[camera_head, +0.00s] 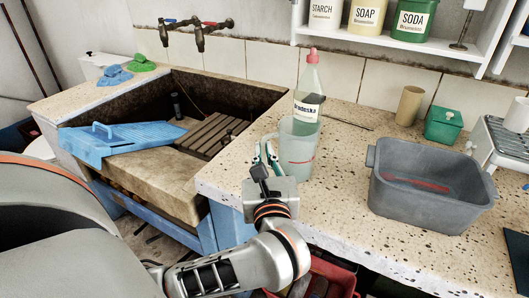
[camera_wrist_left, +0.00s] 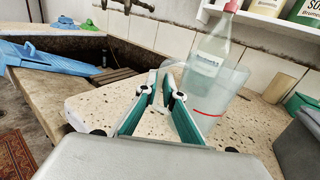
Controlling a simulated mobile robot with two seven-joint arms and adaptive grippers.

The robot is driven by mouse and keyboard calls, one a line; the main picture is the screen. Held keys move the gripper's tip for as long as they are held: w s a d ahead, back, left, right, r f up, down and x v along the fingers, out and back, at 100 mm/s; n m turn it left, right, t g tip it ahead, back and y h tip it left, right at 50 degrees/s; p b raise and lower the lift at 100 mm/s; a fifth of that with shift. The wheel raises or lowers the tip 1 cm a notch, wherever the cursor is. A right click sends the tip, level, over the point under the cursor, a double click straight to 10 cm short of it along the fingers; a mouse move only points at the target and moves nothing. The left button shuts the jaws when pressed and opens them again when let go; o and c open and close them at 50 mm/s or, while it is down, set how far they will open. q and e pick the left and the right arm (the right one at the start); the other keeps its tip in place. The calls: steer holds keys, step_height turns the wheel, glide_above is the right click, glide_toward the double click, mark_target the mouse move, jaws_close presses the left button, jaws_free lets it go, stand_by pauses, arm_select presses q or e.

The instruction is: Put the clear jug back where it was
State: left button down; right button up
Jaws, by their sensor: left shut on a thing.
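The clear jug (camera_head: 298,152), translucent with a red line low on its side, is upright at the left part of the speckled counter (camera_head: 340,200). It also shows in the left wrist view (camera_wrist_left: 218,92). My left gripper (camera_head: 268,160) is at the jug's left side, its teal fingers (camera_wrist_left: 160,92) shut on it, seemingly at the handle, which is mostly hidden. I cannot tell whether the jug's base touches the counter. My right gripper is not in view.
A bottle (camera_head: 309,92) with a red cap stands right behind the jug. A grey tub (camera_head: 425,200) is to the right, with a tan cup (camera_head: 409,104) and green box (camera_head: 444,124) behind it. The stone trough (camera_head: 215,95) with a blue washboard (camera_head: 115,142) lies left. Counter between jug and tub is clear.

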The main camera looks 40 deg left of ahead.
arm_select(q)
steer(key=c, duration=2.2)
jaws_free()
steer(key=shift+f, duration=0.15)
steer(key=shift+o, duration=0.2)
